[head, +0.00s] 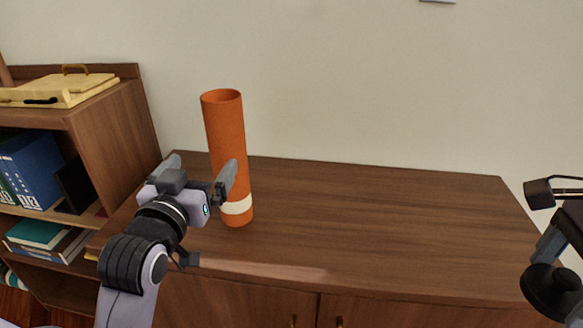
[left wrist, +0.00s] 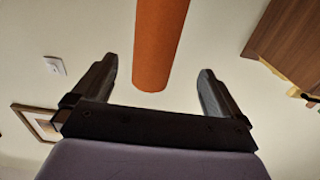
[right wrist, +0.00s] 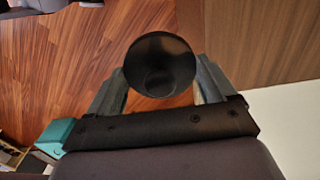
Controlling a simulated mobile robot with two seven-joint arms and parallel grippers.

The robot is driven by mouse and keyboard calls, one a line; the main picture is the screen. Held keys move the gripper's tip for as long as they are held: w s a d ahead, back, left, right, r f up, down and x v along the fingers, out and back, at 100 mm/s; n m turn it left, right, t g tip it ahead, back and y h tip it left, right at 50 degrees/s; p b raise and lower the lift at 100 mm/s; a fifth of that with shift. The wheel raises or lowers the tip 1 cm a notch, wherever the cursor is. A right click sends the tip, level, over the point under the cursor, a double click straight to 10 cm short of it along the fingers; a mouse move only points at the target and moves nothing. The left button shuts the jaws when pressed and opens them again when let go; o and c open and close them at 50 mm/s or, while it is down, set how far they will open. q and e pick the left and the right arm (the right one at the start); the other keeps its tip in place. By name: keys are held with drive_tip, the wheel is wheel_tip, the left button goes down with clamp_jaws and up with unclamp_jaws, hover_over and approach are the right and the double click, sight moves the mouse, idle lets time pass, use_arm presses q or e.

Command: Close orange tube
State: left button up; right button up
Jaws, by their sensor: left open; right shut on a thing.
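The orange tube (head: 228,145) stands upright on the wooden cabinet top, with its open end up and a pale band near its base. My left gripper (head: 202,165) is open in front of the tube, to its left in the head view. In the left wrist view the tube (left wrist: 160,45) shows in the gap between the spread fingers (left wrist: 157,72), which are not closed on it. My right gripper (right wrist: 160,80) is shut on a round black cap (right wrist: 160,62). In the head view the cap (head: 552,292) is at the right edge, away from the tube.
The cabinet top (head: 390,225) is bare right of the tube. The wall (head: 390,90) is behind.

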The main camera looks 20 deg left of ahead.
sight(219, 140)
use_arm(q)
drive_tip(key=shift+x, duration=3.45)
drive_tip(key=shift+d, duration=0.1)
drive_tip(key=w, duration=0.2)
drive_tip(key=w+r+p, duration=0.1)
drive_tip(key=w, duration=0.1)
drive_tip(key=shift+w+a+r, duration=0.15)
drive_tip(key=shift+a, duration=0.05)
drive_tip(key=shift+w+a, duration=0.15)
drive_tip(key=shift+w, duration=0.25)
drive_tip(key=c, duration=1.4)
